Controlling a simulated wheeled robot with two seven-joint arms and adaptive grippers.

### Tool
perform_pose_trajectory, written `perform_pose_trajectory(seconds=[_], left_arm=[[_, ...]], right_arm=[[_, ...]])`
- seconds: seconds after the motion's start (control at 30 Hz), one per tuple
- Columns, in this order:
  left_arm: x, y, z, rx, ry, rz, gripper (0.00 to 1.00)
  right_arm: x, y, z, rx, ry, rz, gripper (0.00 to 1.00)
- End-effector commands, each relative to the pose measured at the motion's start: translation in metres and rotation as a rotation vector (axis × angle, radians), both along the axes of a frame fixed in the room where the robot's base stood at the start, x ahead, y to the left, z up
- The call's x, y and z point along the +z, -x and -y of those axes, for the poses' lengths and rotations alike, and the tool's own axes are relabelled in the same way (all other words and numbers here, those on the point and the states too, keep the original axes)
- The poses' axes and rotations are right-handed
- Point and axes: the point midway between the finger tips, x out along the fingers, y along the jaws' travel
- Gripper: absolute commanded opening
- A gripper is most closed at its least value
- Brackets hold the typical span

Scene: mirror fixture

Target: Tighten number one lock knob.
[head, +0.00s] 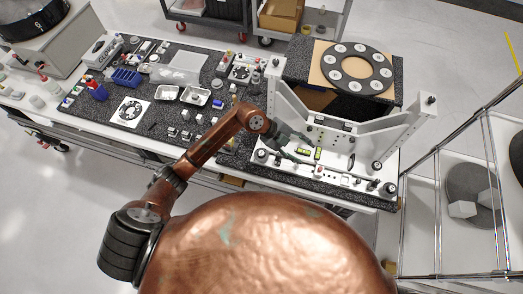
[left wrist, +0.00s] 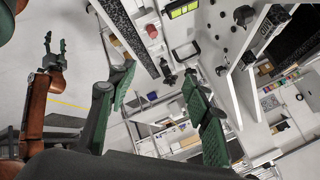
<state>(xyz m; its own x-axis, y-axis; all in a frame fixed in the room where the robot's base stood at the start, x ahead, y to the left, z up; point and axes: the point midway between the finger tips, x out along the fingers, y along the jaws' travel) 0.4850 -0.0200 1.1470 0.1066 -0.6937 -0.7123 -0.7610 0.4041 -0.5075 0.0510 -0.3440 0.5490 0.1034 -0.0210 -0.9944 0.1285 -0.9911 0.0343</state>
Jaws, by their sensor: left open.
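The white fixture (head: 404,126) stands on the dark mat at the right of the bench, with a slanted upright at each end. Black knobs show on it, including one at the front left (head: 262,153) and one at the front right (head: 390,187). In the left wrist view, a dark knob (left wrist: 243,15) shows near the top. I cannot tell which knob is number one. My left gripper (head: 291,142) is over the fixture's left part. Its fingers (left wrist: 160,98) are spread and hold nothing. My right gripper (left wrist: 55,45) shows in the left wrist view, its fingers apart and empty.
A yellow-green level (head: 303,151) sits on the fixture base close to my left gripper. A black ring plate with white discs (head: 354,68) lies behind the fixture. Trays (head: 167,93), a blue bin (head: 125,77) and small parts crowd the bench's left. A wire rack (head: 438,210) stands at right.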

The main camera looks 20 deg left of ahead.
Motion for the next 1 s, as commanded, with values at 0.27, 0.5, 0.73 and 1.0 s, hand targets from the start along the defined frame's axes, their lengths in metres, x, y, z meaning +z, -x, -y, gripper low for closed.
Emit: perform_pose_trajectory(seconds=[0.27, 0.5, 0.73, 1.0], left_arm=[[-0.053, -0.025, -0.132, 0.203, -0.627, -0.191, 0.46], [-0.062, -0.027, -0.163, 0.278, -0.752, -0.233, 0.46], [-0.097, -0.026, -0.162, 0.276, -0.749, -0.234, 0.46], [-0.127, -0.026, -0.162, 0.276, -0.748, -0.23, 0.46]], right_arm=[[0.002, 0.0, 0.0, 0.0, 0.0, 0.0, 0.46], [0.005, 0.0, -0.003, -0.002, -0.003, 0.0, 0.46], [0.016, 0.0, -0.006, -0.003, -0.006, 0.0, 0.46], [0.023, 0.0, -0.007, -0.003, -0.006, 0.0, 0.46]])
